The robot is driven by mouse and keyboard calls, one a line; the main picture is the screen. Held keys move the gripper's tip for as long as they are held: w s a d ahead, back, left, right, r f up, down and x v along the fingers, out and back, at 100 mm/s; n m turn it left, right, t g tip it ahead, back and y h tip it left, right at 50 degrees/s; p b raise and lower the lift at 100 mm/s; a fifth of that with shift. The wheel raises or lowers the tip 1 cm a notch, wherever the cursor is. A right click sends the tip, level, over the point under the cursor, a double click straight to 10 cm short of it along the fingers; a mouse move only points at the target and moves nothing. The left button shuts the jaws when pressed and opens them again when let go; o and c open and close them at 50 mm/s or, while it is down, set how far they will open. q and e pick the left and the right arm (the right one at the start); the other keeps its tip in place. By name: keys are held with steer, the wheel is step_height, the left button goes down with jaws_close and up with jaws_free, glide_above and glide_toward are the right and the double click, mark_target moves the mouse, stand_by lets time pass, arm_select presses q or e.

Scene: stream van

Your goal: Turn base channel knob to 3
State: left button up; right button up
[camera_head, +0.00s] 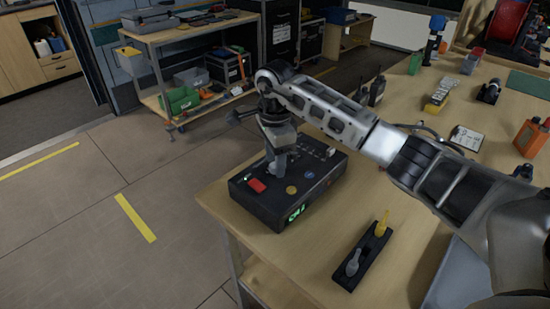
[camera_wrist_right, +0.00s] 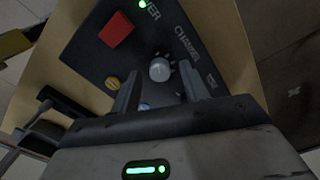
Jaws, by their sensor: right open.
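The base station is a black box (camera_head: 262,207) near the left corner of the wooden table. Its small green display (camera_head: 296,213) seems to start with "CH"; the number is too small to read surely. In the right wrist view the channel knob (camera_wrist_right: 160,69) is a grey round knob beside the printed word "CHANNEL", with small marks around it. My right gripper (camera_head: 277,168) points down over the box and hides the knob in the head view. Its jaws (camera_wrist_right: 158,84) are open and appear on either side of the knob; contact cannot be told. My left gripper is not in view.
A black holder (camera_head: 364,256) with a grey and a yellow piece lies in front. Radios (camera_head: 377,90) stand behind my right arm.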

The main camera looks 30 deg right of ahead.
steer(key=shift+f, duration=0.25)
jaws_close()
